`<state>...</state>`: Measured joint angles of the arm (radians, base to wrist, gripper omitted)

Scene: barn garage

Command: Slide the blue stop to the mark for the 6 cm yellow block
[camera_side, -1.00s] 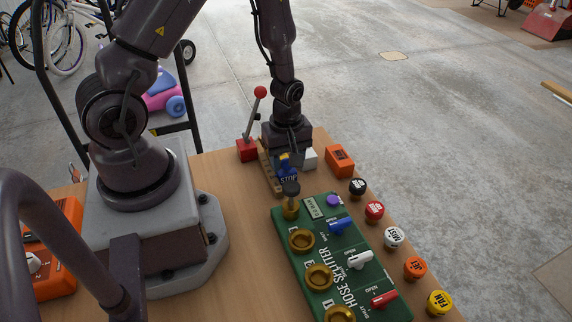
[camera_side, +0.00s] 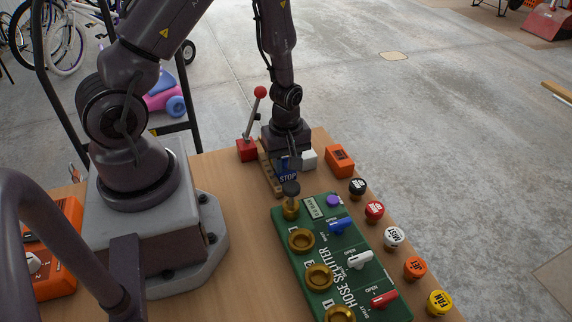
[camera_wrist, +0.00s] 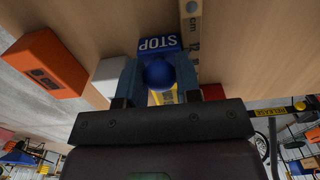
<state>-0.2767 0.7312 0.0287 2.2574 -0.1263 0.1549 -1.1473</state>
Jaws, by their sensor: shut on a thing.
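My gripper (camera_wrist: 158,80) is shut on the stop's round blue knob (camera_wrist: 158,74), with one finger on each side. In the wrist view the stop's label (camera_wrist: 158,43) is upside down, and the rule (camera_wrist: 190,20) shows "cm" print beside it. A yellow strip shows between my fingers beyond the knob; I cannot tell if it is the yellow block. Which mark the stop is at cannot be read.
A white block (camera_side: 309,158) and an orange box (camera_side: 340,160) stand right of my gripper. A red-knobbed lever (camera_side: 250,130) is at its left. The green hose splitter panel (camera_side: 315,210) and its dark-topped post (camera_side: 291,190) are close in front. Several round knobs line the right edge.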

